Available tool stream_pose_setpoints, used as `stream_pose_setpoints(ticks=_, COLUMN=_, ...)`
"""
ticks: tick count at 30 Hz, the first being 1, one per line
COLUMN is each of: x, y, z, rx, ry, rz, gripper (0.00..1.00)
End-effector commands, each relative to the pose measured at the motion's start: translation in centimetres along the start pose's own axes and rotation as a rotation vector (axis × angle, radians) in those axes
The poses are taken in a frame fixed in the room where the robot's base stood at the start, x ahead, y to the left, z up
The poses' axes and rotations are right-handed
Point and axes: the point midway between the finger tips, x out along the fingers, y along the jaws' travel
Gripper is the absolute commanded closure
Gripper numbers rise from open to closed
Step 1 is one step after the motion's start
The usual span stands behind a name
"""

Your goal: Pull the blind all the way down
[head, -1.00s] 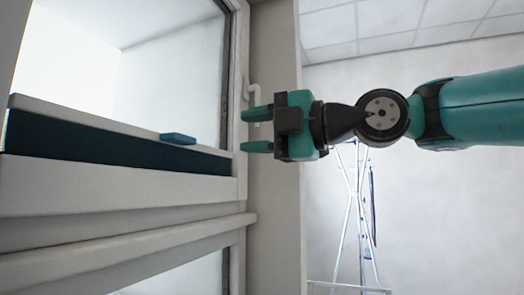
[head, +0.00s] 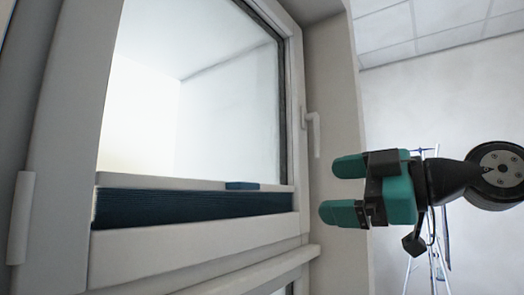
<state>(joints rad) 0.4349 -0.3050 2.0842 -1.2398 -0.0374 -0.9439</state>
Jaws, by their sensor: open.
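The blind is a dark blue pleated band (head: 195,208) low in the window, with a white rail (head: 160,183) along its top edge. A small blue tab (head: 242,186) sits on the rail towards its right end. The glass above the rail is uncovered. My gripper (head: 336,189) is to the right of the blind in the picture, in front of the wall beside the window. Its two teal fingers point left and stand apart with nothing between them. It is apart from the tab.
The white window frame (head: 295,120) surrounds the glass, with a white handle (head: 312,130) on its right side. A white hinge (head: 22,215) is at the far left. A ledge (head: 215,277) runs below. A stepladder (head: 432,255) stands behind my arm.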

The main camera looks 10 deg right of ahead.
Motion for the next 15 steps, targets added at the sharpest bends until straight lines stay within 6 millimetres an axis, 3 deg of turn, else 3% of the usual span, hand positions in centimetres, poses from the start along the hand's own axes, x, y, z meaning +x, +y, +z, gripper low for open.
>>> stream_pose_setpoints(ticks=1, x=-0.5, y=1.0, z=-1.1, rx=0.131, ry=-0.003, rz=0.003, gripper=0.11)
stream_pose_setpoints(ticks=6, x=-1.4, y=0.6, z=-1.4, rx=0.519, ry=0.009, rz=0.016, gripper=0.11)
stream_pose_setpoints(ticks=10, x=-1.9, y=0.2, z=-1.4, rx=0.689, ry=0.019, rz=0.024, gripper=0.11)
stream_pose_setpoints(ticks=15, x=-1.7, y=-0.1, z=-1.3, rx=0.754, ry=0.024, rz=0.025, gripper=0.11)
